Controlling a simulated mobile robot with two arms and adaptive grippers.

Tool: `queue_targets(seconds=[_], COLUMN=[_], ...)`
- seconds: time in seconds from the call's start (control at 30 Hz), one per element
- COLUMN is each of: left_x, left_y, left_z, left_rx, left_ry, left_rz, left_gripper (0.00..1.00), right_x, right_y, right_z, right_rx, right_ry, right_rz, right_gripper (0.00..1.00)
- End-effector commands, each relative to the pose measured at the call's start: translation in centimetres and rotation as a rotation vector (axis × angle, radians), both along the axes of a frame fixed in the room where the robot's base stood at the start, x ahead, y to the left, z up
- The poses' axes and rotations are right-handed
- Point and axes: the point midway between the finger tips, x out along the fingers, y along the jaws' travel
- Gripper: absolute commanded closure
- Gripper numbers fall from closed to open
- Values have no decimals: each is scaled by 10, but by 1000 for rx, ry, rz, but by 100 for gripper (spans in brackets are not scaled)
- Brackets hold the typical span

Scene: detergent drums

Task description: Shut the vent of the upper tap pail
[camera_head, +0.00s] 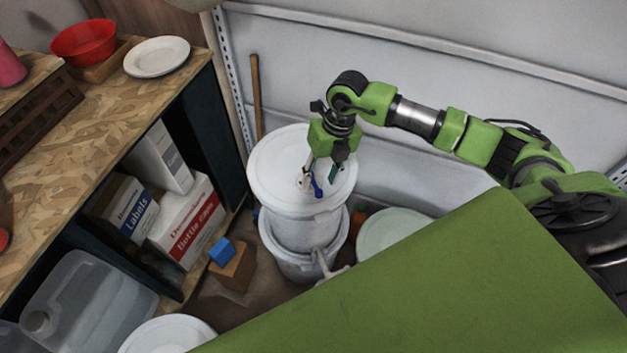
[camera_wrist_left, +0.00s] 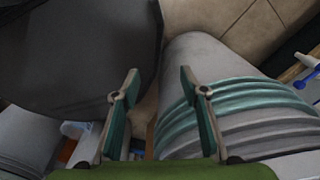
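The upper tap pail (camera_head: 270,175) is white with a flat lid and stands on a lower white pail (camera_head: 295,268). A small blue vent part (camera_head: 317,188) shows on its lid. My right gripper (camera_head: 321,180) points down over the lid, its fingers apart on either side of the blue part. Whether they touch it I cannot tell, and the fingers partly hide the vent. My left gripper (camera_wrist_left: 158,80) is open with nothing between its fingertips in the left wrist view. It is not recognisable in the head view.
A large green surface (camera_head: 440,280) covers the lower right. A pale round lid (camera_head: 393,232) lies beside the stack. A blue block (camera_head: 222,251) sits on a brown box (camera_head: 234,270). A wooden shelf (camera_head: 110,110) stands left; a pale wall (camera_head: 400,60) is behind. A ribbed pail (camera_wrist_left: 225,95) is beside my left gripper.

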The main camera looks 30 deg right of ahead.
Motion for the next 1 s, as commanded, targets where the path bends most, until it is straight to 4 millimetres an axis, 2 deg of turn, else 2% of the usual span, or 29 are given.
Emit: queue_targets(seconds=[0.37,1.0], left_x=[0,0], left_y=[-1,-2], left_z=[3,27], left_rx=[-1,-2], left_ry=[0,-1], left_rz=[0,0], left_gripper=[60,60], right_x=[0,0], right_y=[-1,-10], right_z=[4,41], right_rx=[0,-1], right_ry=[0,0], right_rz=[0,0], right_gripper=[60,60])
